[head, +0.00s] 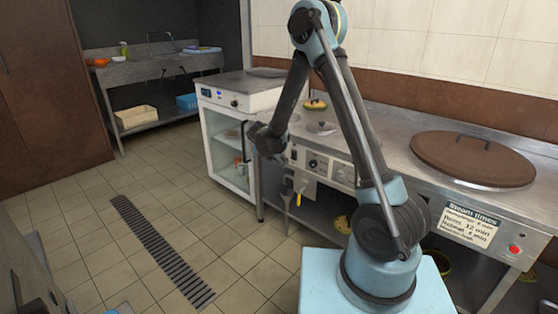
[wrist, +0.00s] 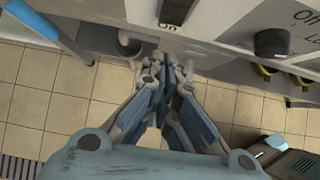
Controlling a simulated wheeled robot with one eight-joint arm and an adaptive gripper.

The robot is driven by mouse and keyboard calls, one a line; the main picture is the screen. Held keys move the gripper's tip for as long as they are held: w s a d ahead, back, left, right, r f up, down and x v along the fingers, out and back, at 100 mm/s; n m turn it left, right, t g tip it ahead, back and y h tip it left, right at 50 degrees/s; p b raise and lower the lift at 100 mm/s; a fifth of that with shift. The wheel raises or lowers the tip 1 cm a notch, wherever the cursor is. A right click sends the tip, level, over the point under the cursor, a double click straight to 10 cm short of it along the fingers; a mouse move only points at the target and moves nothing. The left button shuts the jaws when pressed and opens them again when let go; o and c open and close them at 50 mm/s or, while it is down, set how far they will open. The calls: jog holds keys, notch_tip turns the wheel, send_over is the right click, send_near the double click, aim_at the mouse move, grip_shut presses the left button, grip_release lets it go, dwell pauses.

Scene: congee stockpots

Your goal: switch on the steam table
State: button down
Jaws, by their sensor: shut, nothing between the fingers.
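The steam table (head: 391,137) is a long steel counter along the wall, with a control panel (head: 318,163) on its front. In the wrist view a dark switch (wrist: 175,10) is cut by the top edge, with a label that seems to read "ON" just below it. A black knob (wrist: 270,42) is to the right of it, beside partly seen lettering. My gripper (wrist: 160,62) is shut and empty, its tips just below the switch and close to the panel front. I cannot tell whether the tips touch it. In the head view my arm hides part of the panel.
A brown round lid (head: 472,158) covers part of the counter. A "Steam times" sign (head: 468,228) and a red button (head: 514,249) are on the right front. A glass-fronted cabinet (head: 229,150) stands at left. Tiled floor is clear at left.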

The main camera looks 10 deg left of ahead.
aim_at(293, 155)
jog(key=shift+w+d+f, duration=0.1)
jog(key=shift+w+d, duration=0.4)
jog(key=shift+w, duration=0.25)
jog(key=shift+w+d, duration=0.5)
jog(key=shift+w, duration=0.2)
jog(key=shift+w, duration=0.1)
jog(key=shift+w+d+f, duration=0.2)
jog(key=shift+r, duration=0.85)
